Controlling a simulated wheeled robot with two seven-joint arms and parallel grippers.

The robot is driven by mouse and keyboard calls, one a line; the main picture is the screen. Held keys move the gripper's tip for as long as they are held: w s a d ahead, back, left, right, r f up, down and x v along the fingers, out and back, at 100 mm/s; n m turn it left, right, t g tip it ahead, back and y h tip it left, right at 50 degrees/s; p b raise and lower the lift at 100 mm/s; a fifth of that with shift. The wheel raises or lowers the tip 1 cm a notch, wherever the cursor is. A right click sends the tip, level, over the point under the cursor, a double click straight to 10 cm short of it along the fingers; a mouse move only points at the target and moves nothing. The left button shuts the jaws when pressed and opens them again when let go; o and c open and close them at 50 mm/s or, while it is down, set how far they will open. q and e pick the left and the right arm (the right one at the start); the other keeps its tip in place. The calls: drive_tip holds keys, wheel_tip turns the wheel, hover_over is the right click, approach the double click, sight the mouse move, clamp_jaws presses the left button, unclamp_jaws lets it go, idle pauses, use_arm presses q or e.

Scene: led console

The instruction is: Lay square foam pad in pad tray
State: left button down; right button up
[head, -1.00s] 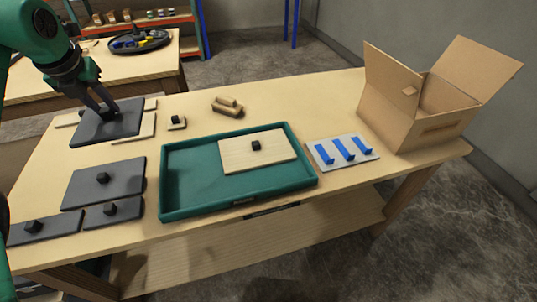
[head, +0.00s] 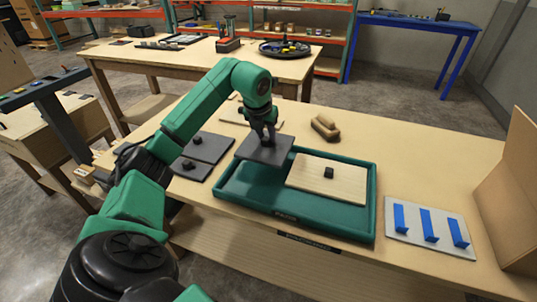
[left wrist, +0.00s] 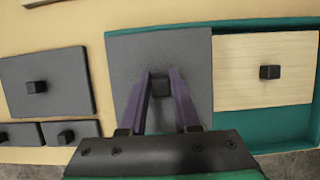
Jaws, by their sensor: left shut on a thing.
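My left gripper (head: 268,138) is shut on the black knob of a dark grey square foam pad (head: 252,153). The pad appears roughly level over the back left part of the green pad tray (head: 285,212); whether it touches the tray I cannot tell. In the left wrist view the fingers (left wrist: 162,82) pinch the knob, and the square pad (left wrist: 125,65) covers the tray's left part, with the green rim (left wrist: 285,22) showing beyond it. A pale wooden board (head: 345,186) with a black knob lies in the tray's right part. My right gripper is out of view.
More dark grey knobbed pads (head: 214,146) lie left of the tray. Small wooden blocks (head: 325,127) lie behind it.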

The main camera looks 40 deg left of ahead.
sight(265, 146)
use_arm(q)
wheel_tip(265, 146, down, 6)
drive_tip(key=shift+s, duration=0.1)
drive_tip(key=shift+f, duration=0.1)
drive_tip(key=shift+f, duration=0.15)
drive_tip(key=c, duration=0.6)
unclamp_jaws()
drive_tip(key=shift+c, duration=0.2)
drive_tip(key=shift+r, duration=0.45)
drive_tip(key=v, duration=1.1)
drive_tip(key=shift+s+r, duration=0.2)
